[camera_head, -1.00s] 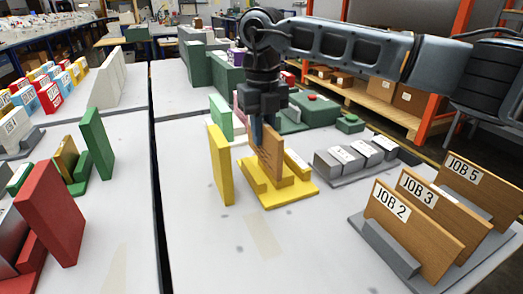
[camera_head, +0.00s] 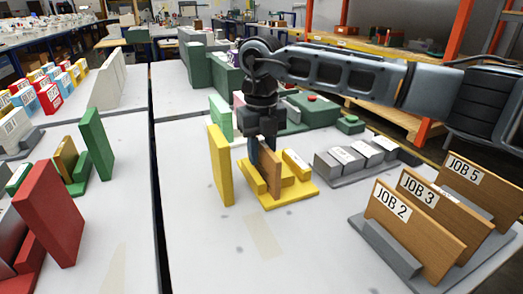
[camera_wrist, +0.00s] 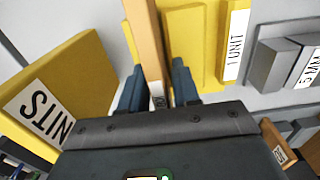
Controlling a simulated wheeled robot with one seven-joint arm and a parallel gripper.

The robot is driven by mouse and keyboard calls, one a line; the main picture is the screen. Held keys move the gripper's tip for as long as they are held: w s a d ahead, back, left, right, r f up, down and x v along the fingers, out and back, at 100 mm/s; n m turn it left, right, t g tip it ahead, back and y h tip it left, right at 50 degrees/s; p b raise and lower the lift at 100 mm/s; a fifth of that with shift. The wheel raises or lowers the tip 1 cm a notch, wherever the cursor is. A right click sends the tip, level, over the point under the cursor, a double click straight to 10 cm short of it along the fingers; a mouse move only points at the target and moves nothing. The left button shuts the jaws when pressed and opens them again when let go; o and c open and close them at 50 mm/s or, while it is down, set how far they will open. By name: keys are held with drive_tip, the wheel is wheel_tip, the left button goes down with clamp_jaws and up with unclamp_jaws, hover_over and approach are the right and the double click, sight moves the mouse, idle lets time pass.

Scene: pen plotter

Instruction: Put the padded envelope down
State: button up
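The padded envelope (camera_head: 270,177) is a thin brown upright slab. It stands in the yellow holder (camera_head: 300,193) between its raised yellow blocks. I cannot see whether its bottom edge touches the base. My gripper (camera_head: 262,158) points down from above, with a dark blue finger on each side of the envelope. In the wrist view the envelope (camera_wrist: 145,35) lies between the fingers (camera_wrist: 159,85), close to both, so my gripper looks shut on it. A small label shows on its near edge. Part of the envelope is hidden by the fingers.
A tall yellow slab (camera_head: 220,165) stands close left of the holder. A grey rack (camera_head: 350,165) is to the right. Brown boards marked JOB (camera_head: 415,220) stand at the front right. Green blocks (camera_head: 305,105) are behind. The tabletop in front is clear.

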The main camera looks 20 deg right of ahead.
drive_tip(key=shift+o, duration=0.9)
wheel_tip(320, 180, up, 12)
drive_tip(key=shift+r+p, duration=0.15)
drive_tip(key=shift+p, duration=0.35)
